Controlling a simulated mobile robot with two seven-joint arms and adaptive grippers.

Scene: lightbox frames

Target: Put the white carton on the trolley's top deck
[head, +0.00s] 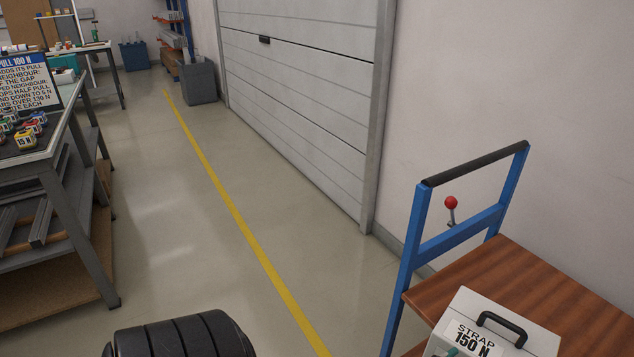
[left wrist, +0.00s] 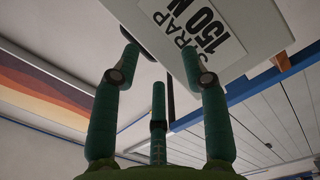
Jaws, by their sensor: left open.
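The white carton (head: 467,306) is a boxy light-coloured case with a black handle on top and a label reading STRAP 150 N. It shows at the lower right of the head view, over the trolley's brown wooden top deck (head: 520,265), and its lower part is cut off by the frame. I cannot tell whether it rests on the deck. In the left wrist view the carton (left wrist: 265,22) and its label lie just beyond the fingertips. My left gripper (left wrist: 160,55) is open, its green fingers spread apart close to the labelled face. My right gripper is not in view.
The trolley's blue push frame (head: 410,250) rises at the deck's left end, with a red-knobbed lever (head: 451,203) by it. A grey workbench (head: 62,187) stands at the left.

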